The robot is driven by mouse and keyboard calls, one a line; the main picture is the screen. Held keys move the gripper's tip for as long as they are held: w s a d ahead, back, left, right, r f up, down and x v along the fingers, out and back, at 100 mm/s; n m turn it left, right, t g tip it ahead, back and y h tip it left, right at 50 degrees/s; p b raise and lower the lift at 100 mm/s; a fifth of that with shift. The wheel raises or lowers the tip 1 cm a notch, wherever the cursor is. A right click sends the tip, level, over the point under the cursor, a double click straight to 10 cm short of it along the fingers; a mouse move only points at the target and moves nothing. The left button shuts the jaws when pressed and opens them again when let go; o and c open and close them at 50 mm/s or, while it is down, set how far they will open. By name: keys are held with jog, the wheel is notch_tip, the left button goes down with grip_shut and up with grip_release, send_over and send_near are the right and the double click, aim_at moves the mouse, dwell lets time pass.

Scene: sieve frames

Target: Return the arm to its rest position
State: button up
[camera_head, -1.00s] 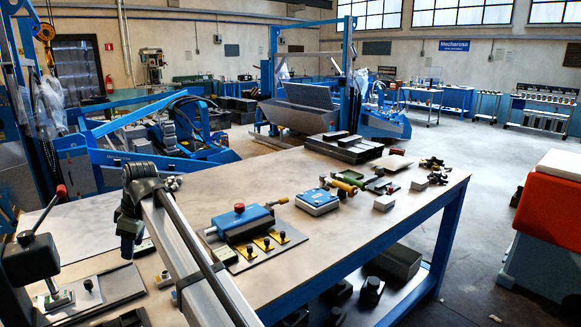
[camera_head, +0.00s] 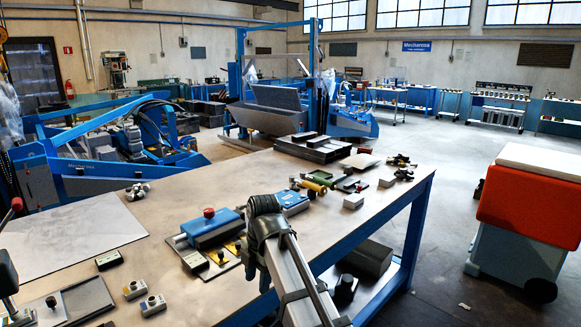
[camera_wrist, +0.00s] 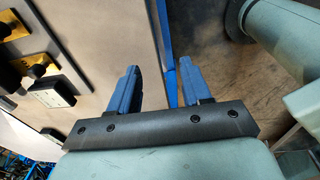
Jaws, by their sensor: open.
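My gripper (camera_wrist: 158,66) shows in the wrist view as two blue fingers on a dark bar. The fingers are apart, with nothing between them. They lie over the workbench's edge, with the bench top on the left and the floor on the right. In the head view, a grey beam with a black ribbed end (camera_head: 265,215), which seems to be part of my arm, rises at the bottom centre in front of the workbench (camera_head: 160,205). My gripper's fingers cannot be made out in that view.
On the bench stand a blue box with a red knob (camera_head: 210,226), a second blue box (camera_head: 290,201), dark blocks (camera_head: 314,148) and several small parts. A white-grey bin with a red cover (camera_head: 528,187) stands on the right. Clear floor (camera_head: 450,160) lies between.

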jog(key=s+d+f+m+g+h, duration=0.1)
jog(key=s+d+f+m, duration=0.35)
jog(key=f, duration=0.75)
jog(key=s+d+f+m+g, duration=0.15)
jog(key=d+f+m, duration=0.45)
jog(key=f, duration=0.7)
jog(key=s+d+f+m+g+h, duration=0.1)
jog(key=s+d+f+m, duration=0.4)
jog(key=f, duration=0.7)
jog(key=s+d+f+m+g, duration=0.1)
jog(key=s+d+f+m, duration=0.2)
jog(key=s+f, duration=0.3)
jog(key=s+d+f+m+g, duration=0.1)
jog(key=s+d+f+m, duration=0.2)
jog(key=s+f, duration=0.4)
jog(key=s+d+f+m+g, duration=0.1)
jog(key=s+d+f+m, duration=0.3)
jog(key=s, duration=0.9)
notch_tip(320, 180, down, 3)
jog(key=shift+s+r+m+y, duration=0.1)
jog(key=shift+s+m+y, duration=0.3)
jog(key=shift+m, duration=0.45)
